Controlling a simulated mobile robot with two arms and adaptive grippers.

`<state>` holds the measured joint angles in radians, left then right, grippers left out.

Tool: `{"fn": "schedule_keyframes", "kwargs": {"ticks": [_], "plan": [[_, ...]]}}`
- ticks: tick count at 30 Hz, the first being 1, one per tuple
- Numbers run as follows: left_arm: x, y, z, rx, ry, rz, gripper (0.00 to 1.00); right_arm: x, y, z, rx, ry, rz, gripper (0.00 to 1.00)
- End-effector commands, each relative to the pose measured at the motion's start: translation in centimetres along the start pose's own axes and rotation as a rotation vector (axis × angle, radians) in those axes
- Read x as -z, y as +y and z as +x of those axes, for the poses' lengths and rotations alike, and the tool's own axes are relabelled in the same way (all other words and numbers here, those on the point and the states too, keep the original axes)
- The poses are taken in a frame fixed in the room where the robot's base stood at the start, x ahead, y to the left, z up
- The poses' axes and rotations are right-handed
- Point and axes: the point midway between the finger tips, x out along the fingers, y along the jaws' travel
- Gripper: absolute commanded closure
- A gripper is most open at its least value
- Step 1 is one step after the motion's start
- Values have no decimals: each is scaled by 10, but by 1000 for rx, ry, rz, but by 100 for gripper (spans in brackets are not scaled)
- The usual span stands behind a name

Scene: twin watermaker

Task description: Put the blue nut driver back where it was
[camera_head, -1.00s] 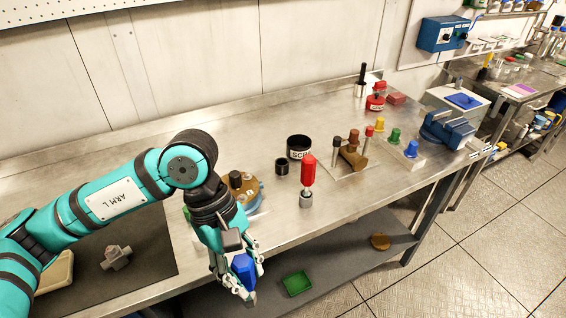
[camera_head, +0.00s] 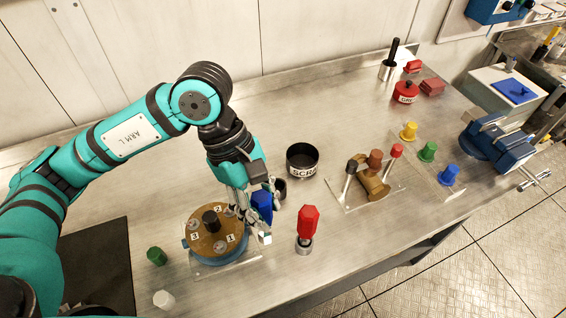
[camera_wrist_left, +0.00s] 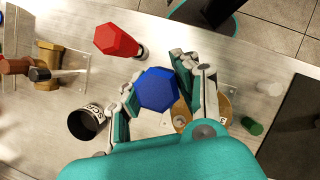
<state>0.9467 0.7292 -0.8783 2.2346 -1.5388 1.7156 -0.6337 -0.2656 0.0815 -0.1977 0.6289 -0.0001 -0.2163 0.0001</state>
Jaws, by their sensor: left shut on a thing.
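The blue nut driver (camera_head: 262,204) is between the fingers of my left gripper (camera_head: 255,212), which is shut on it above the bench. In the left wrist view its blue hexagonal handle (camera_wrist_left: 158,89) faces the camera between both fingers; its lower end is hidden. My right gripper is not in view.
A round brown-topped fixture (camera_head: 210,246) with numbered positions is left of and below the gripper. The black SCRAP-type bin (camera_head: 302,165) stands behind. Green (camera_head: 156,256) and white (camera_head: 164,299) pieces lie at the front left. A brown valve (camera_head: 372,185) sits on a plate at right.

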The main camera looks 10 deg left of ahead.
Motion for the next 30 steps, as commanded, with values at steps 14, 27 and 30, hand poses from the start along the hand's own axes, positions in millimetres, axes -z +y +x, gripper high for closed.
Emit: {"fn": "schedule_keyframes", "kwargs": {"ticks": [14, 27, 30], "plan": [[52, 106, -13, 0, -1, -3, 100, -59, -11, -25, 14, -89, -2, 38], [76, 137, -1, 3, -1, 0, 100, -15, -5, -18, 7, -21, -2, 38], [81, 137, 12, 2, -2, -1, 100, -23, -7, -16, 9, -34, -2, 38]]}}
